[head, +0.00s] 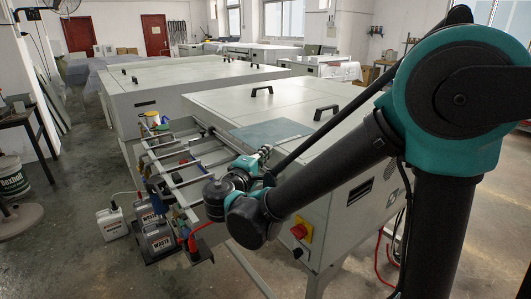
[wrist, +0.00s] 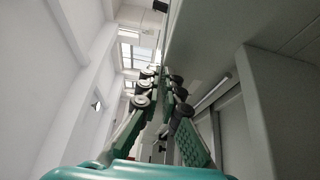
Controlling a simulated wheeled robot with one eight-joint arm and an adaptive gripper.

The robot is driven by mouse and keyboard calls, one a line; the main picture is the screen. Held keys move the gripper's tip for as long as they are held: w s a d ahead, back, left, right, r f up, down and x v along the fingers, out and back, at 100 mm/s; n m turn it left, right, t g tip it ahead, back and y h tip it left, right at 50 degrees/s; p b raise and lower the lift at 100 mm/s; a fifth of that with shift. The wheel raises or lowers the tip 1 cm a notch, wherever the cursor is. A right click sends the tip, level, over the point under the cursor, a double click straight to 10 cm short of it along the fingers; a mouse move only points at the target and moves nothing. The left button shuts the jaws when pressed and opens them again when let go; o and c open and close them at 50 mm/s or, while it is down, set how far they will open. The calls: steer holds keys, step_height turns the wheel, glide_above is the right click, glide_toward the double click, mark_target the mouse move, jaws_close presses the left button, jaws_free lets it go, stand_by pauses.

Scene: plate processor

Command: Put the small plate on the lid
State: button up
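A flat blue-grey plate (head: 275,132) lies on the white top of the near machine, at its front left edge; I take this to be the small plate. The white lid (head: 290,97) with black handles is the machine's top, behind and around the plate. My gripper (head: 266,150) is at the near edge of the plate, at about lid height. In the wrist view, its two fingers (wrist: 160,78) run away from the camera and come close together at the tips. I cannot tell whether they touch or grip the plate edge; no plate shows clearly between them.
A metal rail frame (head: 185,160) juts from the machine's left side. Waste canisters (head: 158,240) stand below it. A red and yellow emergency stop (head: 300,230) is on the machine's front. A second white machine (head: 170,85) stands behind. Floor at left is partly clear.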

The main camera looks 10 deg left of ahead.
steer(key=o, duration=0.4)
steer(key=shift+c, duration=0.2)
steer(key=v, duration=1.2)
steer(key=shift+r, duration=0.1)
